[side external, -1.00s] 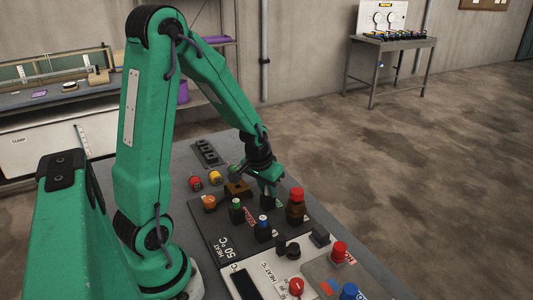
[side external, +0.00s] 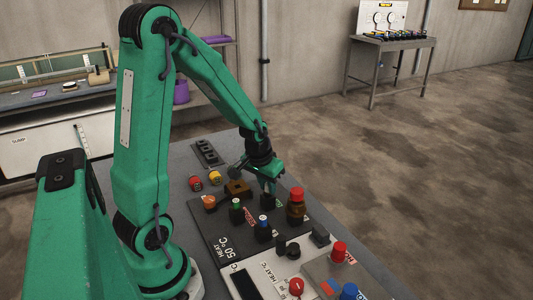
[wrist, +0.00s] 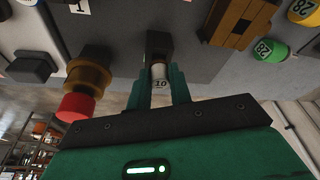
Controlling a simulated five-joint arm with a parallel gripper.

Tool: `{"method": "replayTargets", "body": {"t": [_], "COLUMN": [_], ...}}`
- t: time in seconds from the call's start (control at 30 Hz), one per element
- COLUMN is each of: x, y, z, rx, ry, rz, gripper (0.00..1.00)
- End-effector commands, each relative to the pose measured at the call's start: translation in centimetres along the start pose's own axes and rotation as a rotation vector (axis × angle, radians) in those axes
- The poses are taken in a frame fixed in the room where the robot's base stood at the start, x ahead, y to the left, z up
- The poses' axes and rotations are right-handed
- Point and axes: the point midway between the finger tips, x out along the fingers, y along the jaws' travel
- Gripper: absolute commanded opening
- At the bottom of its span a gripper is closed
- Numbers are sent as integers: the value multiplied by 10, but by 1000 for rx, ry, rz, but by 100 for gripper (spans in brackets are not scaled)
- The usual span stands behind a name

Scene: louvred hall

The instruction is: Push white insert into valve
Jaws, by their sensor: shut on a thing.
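My gripper (wrist: 161,88) is shut on the white insert (wrist: 158,72), a small pale cylinder marked 10, with one green finger on each side in the wrist view. The insert's far end meets a small dark block (wrist: 159,44), which looks like the valve. I cannot tell whether it is in the block or only against it. In the side view my gripper (side external: 268,187) points down at the dark block (side external: 267,203) on the black panel; the fingers hide the insert there.
A brown slotted block (side external: 237,190) is to the left. Red and yellow (side external: 215,179) pieces lie further left.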

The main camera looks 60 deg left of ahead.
Motion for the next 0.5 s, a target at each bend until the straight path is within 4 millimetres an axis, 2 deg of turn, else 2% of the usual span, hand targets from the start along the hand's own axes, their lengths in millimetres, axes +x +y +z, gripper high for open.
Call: {"method": "replayTargets", "body": {"t": [0.5], "x": [-42], "y": [0], "z": [-12], "rx": [0], "ry": [4], "rz": [0], "gripper": [0]}}
